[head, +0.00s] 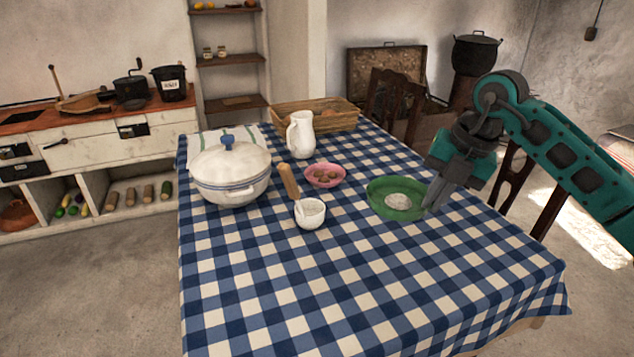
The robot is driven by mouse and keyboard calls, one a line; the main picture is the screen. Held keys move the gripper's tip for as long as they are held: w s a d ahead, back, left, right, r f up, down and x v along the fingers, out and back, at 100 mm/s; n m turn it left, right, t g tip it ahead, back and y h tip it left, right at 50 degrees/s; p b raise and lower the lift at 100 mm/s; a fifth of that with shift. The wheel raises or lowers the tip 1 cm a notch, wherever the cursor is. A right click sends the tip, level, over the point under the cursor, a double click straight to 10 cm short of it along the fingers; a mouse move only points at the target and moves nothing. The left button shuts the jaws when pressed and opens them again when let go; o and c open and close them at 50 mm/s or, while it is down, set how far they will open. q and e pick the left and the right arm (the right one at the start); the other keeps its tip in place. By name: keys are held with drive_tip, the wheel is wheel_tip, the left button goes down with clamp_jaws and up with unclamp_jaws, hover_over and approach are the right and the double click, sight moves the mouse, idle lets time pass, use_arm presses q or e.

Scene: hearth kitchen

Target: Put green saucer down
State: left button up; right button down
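The green saucer (379,207) is at the right part of the checked table, level, with a whitish round lump (398,201) in it. My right gripper (431,203) reaches down from the right to the saucer's right rim. Its fingers look close together on that rim, and they hide part of it. The saucer is at or just above the cloth; I cannot tell if it touches. My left gripper is not in view.
The table (262,313) has a blue-and-white cloth, with its front clear. Left of the saucer are a pink bowl (312,180) with brown pieces, a white cup (310,220) with a wooden-handled tool, a white pot (232,189), a jug (301,142) and a basket (335,122).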

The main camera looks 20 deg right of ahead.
sight(409, 284)
drive_tip(key=shift+m, duration=0.5)
wheel_tip(409, 284, down, 20)
drive_tip(key=b, duration=0.2)
drive_tip(key=shift+d+r+b, duration=0.15)
drive_tip(key=shift+r+b, duration=0.05)
drive_tip(key=shift+b, duration=0.15)
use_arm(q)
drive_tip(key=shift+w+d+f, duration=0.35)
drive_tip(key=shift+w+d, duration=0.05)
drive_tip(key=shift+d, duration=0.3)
use_arm(e)
drive_tip(key=c, duration=1.3)
unclamp_jaws()
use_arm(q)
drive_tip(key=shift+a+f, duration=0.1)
use_arm(e)
drive_tip(key=shift+r, duration=0.1)
